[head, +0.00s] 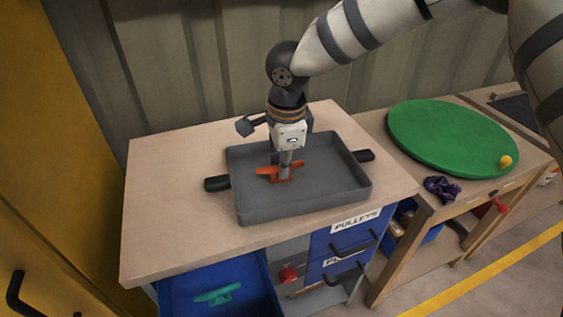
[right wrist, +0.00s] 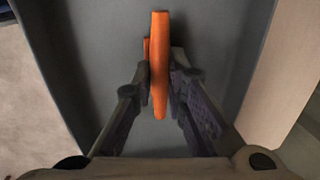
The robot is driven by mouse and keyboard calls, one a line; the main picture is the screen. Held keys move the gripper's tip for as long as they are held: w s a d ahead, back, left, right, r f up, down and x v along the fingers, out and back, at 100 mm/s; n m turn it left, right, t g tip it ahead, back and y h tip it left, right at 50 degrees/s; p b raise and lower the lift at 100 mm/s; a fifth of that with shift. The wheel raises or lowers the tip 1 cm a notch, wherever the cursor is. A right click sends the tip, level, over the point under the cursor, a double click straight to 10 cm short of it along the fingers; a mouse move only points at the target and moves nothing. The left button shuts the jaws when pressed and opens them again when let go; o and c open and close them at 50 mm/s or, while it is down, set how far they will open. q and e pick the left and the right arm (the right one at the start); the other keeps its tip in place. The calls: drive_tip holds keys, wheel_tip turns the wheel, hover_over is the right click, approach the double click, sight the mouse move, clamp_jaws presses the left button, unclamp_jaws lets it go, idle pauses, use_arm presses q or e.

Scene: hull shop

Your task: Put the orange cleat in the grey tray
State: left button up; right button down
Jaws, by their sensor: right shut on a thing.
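The orange cleat (head: 282,174) is inside the grey tray (head: 345,192), near its middle. It also shows in the right wrist view (right wrist: 160,60), between the fingers. My right gripper (head: 287,165) points down into the tray and is shut on the cleat. In the right wrist view the fingers (right wrist: 159,82) press on it from both sides. Whether the cleat touches the tray floor I cannot tell for sure. The tray has black handles and stands on the wooden top of a cabinet. My left gripper is not in view.
An open blue drawer (head: 180,291) below the top holds a green cleat (head: 217,294). A bench on the right carries a green round board (head: 440,135), a yellow ball (head: 505,161) and a dark purple cloth (head: 442,188). The left part of the cabinet top (head: 165,195) is clear.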

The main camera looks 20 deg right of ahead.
drive_tip(key=shift+r, duration=0.1)
drive_tip(key=c, duration=1.6)
unclamp_jaws()
drive_tip(key=shift+f, duration=0.2)
